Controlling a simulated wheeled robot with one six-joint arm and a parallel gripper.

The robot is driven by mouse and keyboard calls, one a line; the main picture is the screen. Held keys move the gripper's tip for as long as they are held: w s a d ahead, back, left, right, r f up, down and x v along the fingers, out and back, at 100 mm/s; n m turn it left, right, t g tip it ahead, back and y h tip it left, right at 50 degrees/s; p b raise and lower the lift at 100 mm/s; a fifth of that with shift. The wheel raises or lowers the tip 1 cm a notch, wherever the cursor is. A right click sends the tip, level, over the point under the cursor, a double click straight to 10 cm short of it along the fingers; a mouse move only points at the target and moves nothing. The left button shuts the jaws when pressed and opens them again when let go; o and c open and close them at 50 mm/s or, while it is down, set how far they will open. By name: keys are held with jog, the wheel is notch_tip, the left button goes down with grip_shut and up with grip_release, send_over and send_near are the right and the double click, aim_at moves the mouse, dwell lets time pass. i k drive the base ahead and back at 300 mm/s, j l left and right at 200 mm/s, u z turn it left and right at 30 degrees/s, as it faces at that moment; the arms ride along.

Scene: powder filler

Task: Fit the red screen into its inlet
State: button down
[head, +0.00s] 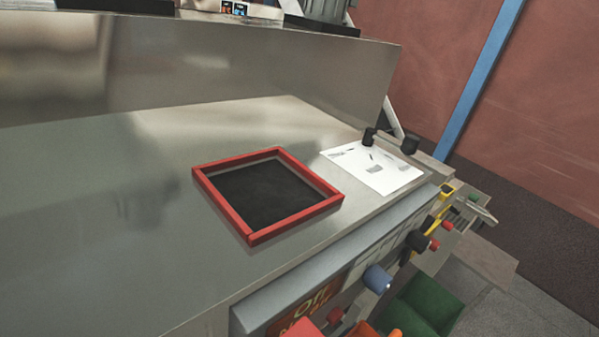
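The red screen (245,231) is a square red frame around a dark, nearly black inner area. It lies flat on the metal top of the machine, a little right of the middle of the view and near the top's front edge. Nothing holds it. I cannot tell from this view whether any opening lies under it, and no separate inlet can be made out. My gripper is not in view.
A raised metal wall (230,70) runs along the back. A control panel with a blue knob (377,279) lines the front edge. The metal top (90,220) is bare at left.

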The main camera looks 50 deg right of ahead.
aim_at(162, 165)
jog(key=i+l, duration=1)
jog(key=i, duration=0.05)
